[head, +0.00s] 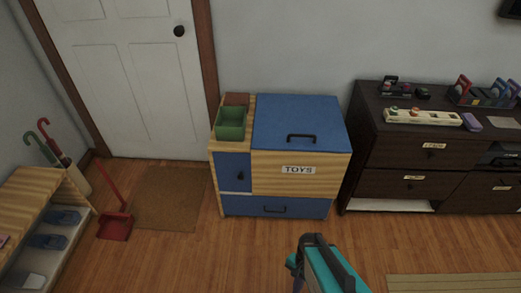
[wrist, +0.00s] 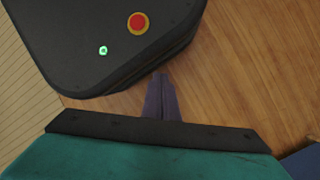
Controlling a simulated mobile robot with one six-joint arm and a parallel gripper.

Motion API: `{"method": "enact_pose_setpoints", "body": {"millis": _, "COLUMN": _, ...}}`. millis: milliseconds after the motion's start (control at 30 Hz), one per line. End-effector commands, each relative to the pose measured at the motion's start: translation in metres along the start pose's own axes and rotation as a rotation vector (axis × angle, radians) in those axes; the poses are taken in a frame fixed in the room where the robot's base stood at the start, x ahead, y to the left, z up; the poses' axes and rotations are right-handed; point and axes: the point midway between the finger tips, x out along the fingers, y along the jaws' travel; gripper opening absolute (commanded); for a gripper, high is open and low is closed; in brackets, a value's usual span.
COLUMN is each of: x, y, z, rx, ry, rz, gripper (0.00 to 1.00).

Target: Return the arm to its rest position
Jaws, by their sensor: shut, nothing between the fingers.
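My gripper (wrist: 160,82) shows in the wrist view with its two dark purple-grey fingers together and nothing between them. It points down past the edge of my own black base (wrist: 100,35), which carries a red button and a small green light. Wood floor lies below the fingertips. In the head view my teal and black arm (head: 328,266) rises from the bottom edge, right of centre. The fingertips cannot be made out there.
A blue and wood toy chest (head: 300,169) stands ahead, with a green bin (head: 231,123) on its left side. A dark dresser (head: 405,185) is at right. A red dustpan (head: 115,226), doormat (head: 168,200) and shoe bench (head: 35,190) are at left. Floor between is clear.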

Motion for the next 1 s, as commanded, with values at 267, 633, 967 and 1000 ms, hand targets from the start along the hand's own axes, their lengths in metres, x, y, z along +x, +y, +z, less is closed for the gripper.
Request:
{"method": "enact_pose_setpoints", "body": {"millis": 267, "x": -0.007, "y": 0.039, "z": 0.015, "rx": -0.376, "ry": -0.013, "rz": 0.101, "gripper": 0.00}}
{"method": "enact_pose_setpoints", "body": {"millis": 633, "x": -0.009, "y": 0.051, "z": 0.017, "rx": -0.709, "ry": -0.053, "rz": 0.141, "gripper": 0.00}}
{"method": "enact_pose_setpoints", "body": {"millis": 967, "x": -0.009, "y": 0.051, "z": 0.017, "rx": -0.729, "ry": -0.054, "rz": 0.140, "gripper": 0.00}}
{"method": "enact_pose_setpoints", "body": {"millis": 1000, "x": -0.009, "y": 0.051, "z": 0.017, "rx": -0.729, "ry": -0.054, "rz": 0.140, "gripper": 0.00}}
